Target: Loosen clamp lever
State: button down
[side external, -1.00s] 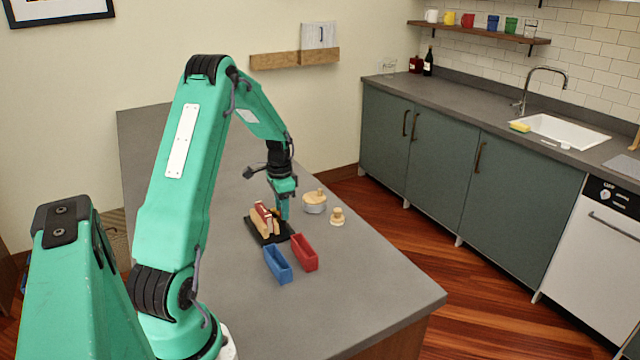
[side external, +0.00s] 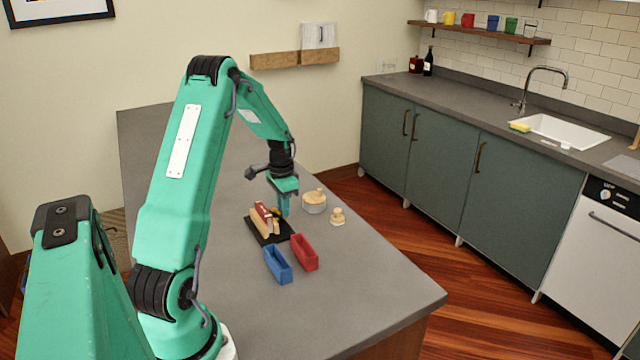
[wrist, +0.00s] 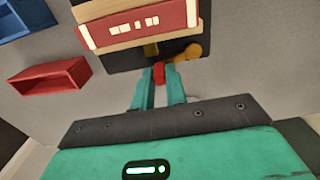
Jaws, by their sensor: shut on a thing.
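The clamp fixture has a black base (side external: 284,232) on the grey table; its dark base also shows in the wrist view (wrist: 110,61). Wooden jaws (side external: 258,225) press on both sides of a red block with white marks (wrist: 137,25). A brass-coloured bar (wrist: 187,53) beside the jaws appears to be part of the clamp lever. My gripper (wrist: 160,78) is shut on a small red piece (wrist: 158,70), seemingly the lever's tip, between its fingertips. In the side view my gripper (side external: 283,211) points down at the fixture's far right side, where the lever is hidden.
A blue bin (side external: 278,265) and a red bin (side external: 304,253) stand in front of the fixture. A round grey and wooden container (side external: 314,202) and a small wooden knobbed piece (side external: 337,217) stand to the right. The table's front right is clear.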

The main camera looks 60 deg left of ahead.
jog(key=n, duration=0.1)
jog(key=w+n, duration=0.1)
jog(key=n, duration=0.2)
jog(key=shift+w+a, duration=0.25)
jog(key=shift+a, duration=0.1)
jog(key=n, duration=0.1)
jog(key=w+a+n, duration=0.1)
jog(key=n, duration=0.1)
jog(key=shift+n, duration=0.3)
jog(key=n, duration=0.1)
jog(key=a+n, duration=0.1)
jog(key=n, duration=0.1)
jog(key=shift+w+a+n, duration=0.15)
jog(key=shift+w+n, duration=0.15)
jog(key=shift+w, duration=0.05)
jog(key=shift+w+a+n, duration=0.1)
jog(key=shift+a+n, duration=0.3)
jog(key=shift+n, duration=0.5)
jog(key=shift+a+n, duration=0.35)
jog(key=shift+n, duration=0.55)
jog(key=c, duration=1.4)
grip_release()
jog(key=shift+r, duration=0.1)
